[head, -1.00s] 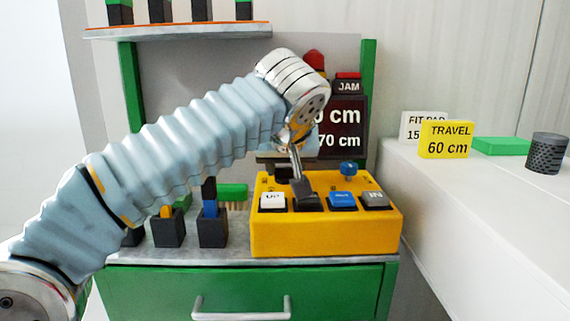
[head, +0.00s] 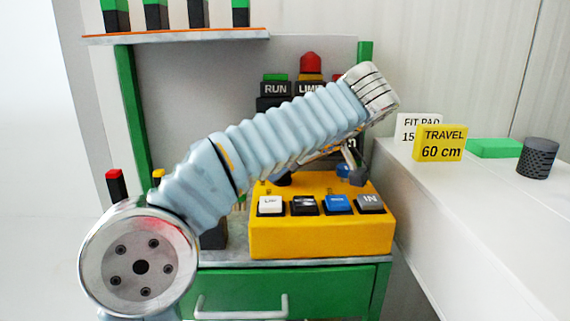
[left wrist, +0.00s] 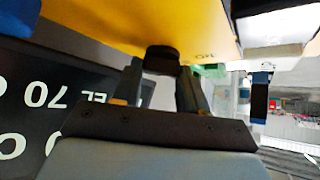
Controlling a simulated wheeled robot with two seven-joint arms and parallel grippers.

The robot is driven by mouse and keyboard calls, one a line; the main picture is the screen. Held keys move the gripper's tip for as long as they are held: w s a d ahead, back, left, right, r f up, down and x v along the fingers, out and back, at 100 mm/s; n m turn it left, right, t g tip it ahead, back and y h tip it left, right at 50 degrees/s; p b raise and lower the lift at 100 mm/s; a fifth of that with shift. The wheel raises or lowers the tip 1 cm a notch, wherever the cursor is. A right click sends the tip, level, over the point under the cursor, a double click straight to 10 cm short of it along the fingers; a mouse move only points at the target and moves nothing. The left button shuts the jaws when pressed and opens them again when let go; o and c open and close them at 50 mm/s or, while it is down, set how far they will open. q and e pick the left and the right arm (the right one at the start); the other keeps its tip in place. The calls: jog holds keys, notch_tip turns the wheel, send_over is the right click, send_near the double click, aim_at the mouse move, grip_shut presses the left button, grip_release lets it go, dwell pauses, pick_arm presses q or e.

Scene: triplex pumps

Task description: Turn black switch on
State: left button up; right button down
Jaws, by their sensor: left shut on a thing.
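The yellow control box (head: 320,240) stands on the bench. Along its front sit a white button (head: 270,205), a black button (head: 304,206), a blue button (head: 338,205) and a grey button (head: 369,203). A black switch (head: 283,179) stands behind them, partly hidden under my left arm. In the left wrist view my left gripper (left wrist: 160,85) is shut on the black switch (left wrist: 160,57), with one finger on each side of it. An upside-down "ON" mark is beside it. In the head view my arm covers most of this gripper. My right gripper is out of view.
A blue knob (head: 350,173) stands on the box, right of the black switch. Behind are lamps labelled RUN (head: 275,87) and LIMIT. A yellow TRAVEL 60 cm sign (head: 441,143) and a dark cup (head: 538,158) stand on the white surface at right.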

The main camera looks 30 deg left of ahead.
pick_arm(q)
jog(key=shift+w+d+n+g, duration=0.1)
jog(key=shift+w+n+g, duration=0.05)
jog(key=shift+n+g, duration=1.1)
jog(key=shift+n, duration=0.35)
jog(key=o, duration=1.1)
jog(key=shift+c, duration=0.2)
